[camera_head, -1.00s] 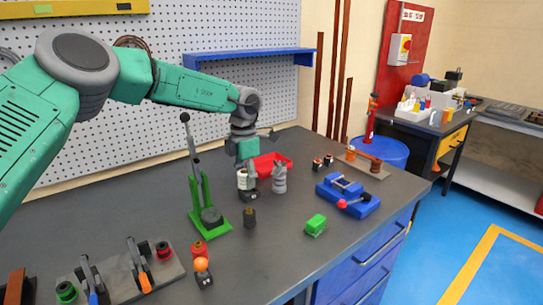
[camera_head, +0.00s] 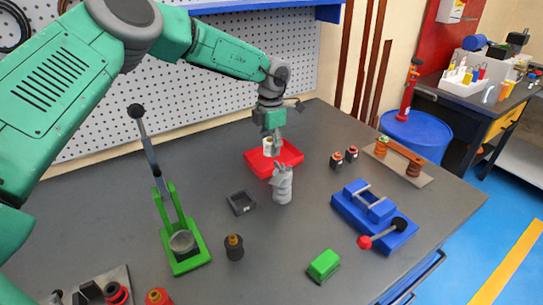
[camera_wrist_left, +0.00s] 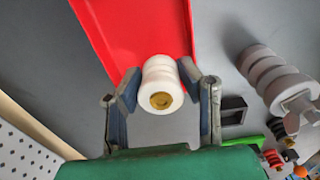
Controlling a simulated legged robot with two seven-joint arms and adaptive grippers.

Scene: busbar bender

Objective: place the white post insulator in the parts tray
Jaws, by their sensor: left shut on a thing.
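The white post insulator (camera_head: 267,147) is held by my left gripper (camera_head: 271,142). In the left wrist view the insulator (camera_wrist_left: 160,84) is a ribbed white cylinder with a brass end, between both fingers. The red parts tray (camera_head: 291,156) lies on the bench under the gripper. In the wrist view the tray (camera_wrist_left: 135,25) reaches to behind the insulator, which appears at its edge; I cannot tell its height above the tray. My right gripper is not in view.
A grey ribbed post (camera_head: 282,187) stands close in front of the tray. A small empty black square holder (camera_head: 241,203) lies to its left. A green lever press (camera_head: 184,246) and a blue vise (camera_head: 374,214) stand further out. Small dark parts (camera_head: 344,157) sit right of the tray.

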